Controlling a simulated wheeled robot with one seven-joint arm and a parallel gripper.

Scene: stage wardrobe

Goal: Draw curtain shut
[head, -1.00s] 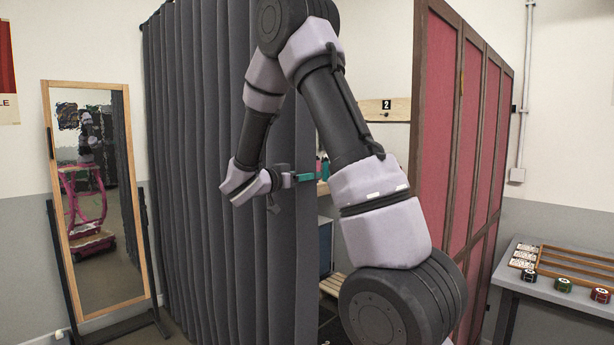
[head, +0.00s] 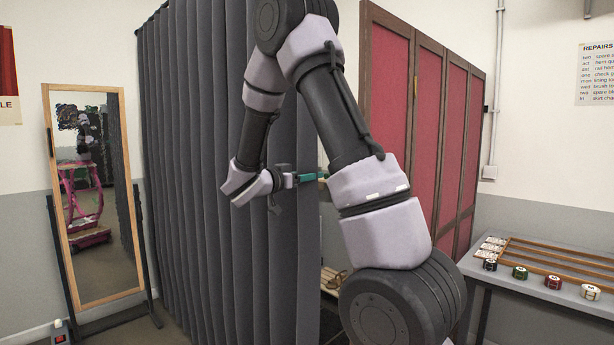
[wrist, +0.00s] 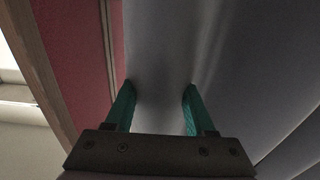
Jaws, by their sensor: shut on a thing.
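The dark grey pleated curtain (head: 195,190) hangs across the left and middle of the head view. Its near edge is beside my gripper (head: 312,177). My gripper's green fingers are closed on the curtain near that edge, about halfway up. In the wrist view, grey cloth (wrist: 230,60) fills the space between and beyond the fingers of my gripper (wrist: 157,105). My arm hides part of the curtain and much of the opening between its edge and the red folding screen (head: 385,110). The screen also shows at the left of the wrist view (wrist: 75,60).
A tall wood-framed mirror (head: 100,200) stands on the left. A grey table (head: 480,268) with a wooden rack (head: 560,262) and several small coloured round items stands on the right. A slatted wooden piece (head: 330,276) shows low in the opening.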

